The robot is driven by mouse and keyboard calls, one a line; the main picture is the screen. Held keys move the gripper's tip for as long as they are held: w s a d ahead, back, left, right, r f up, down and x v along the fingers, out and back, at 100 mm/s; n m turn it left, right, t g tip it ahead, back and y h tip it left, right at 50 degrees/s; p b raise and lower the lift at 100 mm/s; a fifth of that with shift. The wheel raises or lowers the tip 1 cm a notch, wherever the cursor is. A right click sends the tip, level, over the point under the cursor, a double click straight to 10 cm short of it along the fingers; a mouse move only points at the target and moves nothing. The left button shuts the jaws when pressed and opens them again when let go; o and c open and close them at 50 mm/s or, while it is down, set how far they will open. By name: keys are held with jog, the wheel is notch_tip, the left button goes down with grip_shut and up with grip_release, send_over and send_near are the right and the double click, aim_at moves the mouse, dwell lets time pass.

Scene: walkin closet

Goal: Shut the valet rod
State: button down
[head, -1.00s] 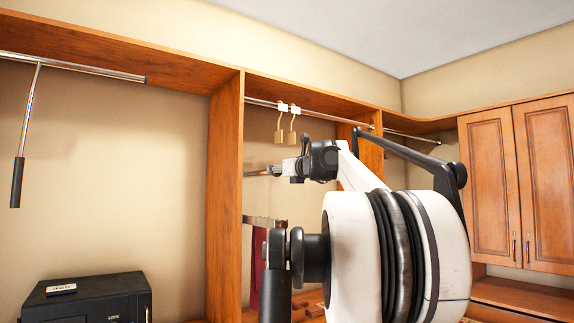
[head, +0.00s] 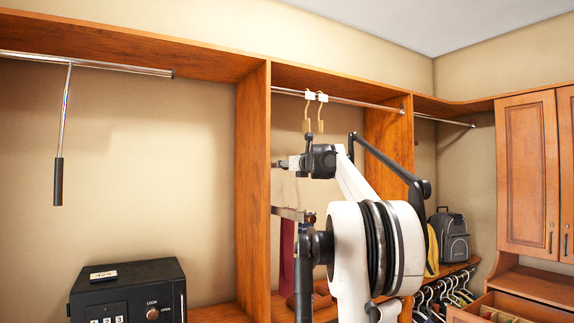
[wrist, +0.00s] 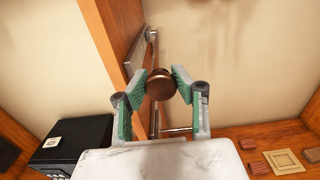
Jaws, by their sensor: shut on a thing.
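The valet rod's round brown knob (wrist: 160,86) is between the green-padded fingers of my gripper (wrist: 160,84) in the wrist view. My gripper is shut on this knob. The thin rod behind it is partly hidden by the knob and fingers. In the head view, my gripper (head: 283,164) is at the right side of the upright wooden partition (head: 252,190), below two brass hangers. The knob is too small and covered there to make out.
A pull-down rod with a black handle (head: 58,182) hangs at the left, above a black safe (head: 128,290). Brass hangers (head: 320,125) hang just above my gripper. A rack with dark red cloth (head: 287,245) is below it. A grey backpack (head: 449,236) stands at right.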

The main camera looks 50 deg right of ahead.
jog(key=c, duration=1.3)
grip_release()
jog(key=shift+c, duration=0.2)
jog(key=v, duration=1.2)
jog(key=shift+r, duration=0.1)
